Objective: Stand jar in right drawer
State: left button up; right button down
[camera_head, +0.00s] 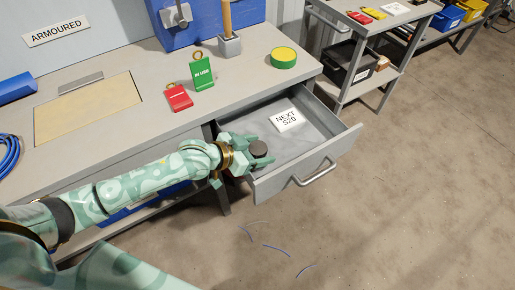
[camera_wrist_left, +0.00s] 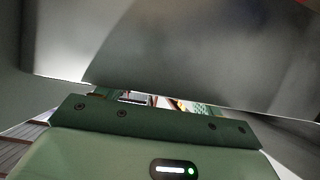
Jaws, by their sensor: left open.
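The right drawer (camera_head: 318,150) is pulled open below the bench, and a white "NEXT S20" card (camera_head: 287,120) lies in it. My right gripper is out of view.
The drawer's front panel with its handle (camera_head: 314,174) stands as a low wall. On the bench are a red tag (camera_head: 179,97), a green tag (camera_head: 203,73) and a green-yellow roll (camera_head: 284,58). Most of the drawer floor is bare. Wire scraps (camera_head: 276,248) lie on the floor.

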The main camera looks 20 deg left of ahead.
pick_arm(q)
jog(key=p+v, duration=0.5)
jog(key=v, duration=0.7)
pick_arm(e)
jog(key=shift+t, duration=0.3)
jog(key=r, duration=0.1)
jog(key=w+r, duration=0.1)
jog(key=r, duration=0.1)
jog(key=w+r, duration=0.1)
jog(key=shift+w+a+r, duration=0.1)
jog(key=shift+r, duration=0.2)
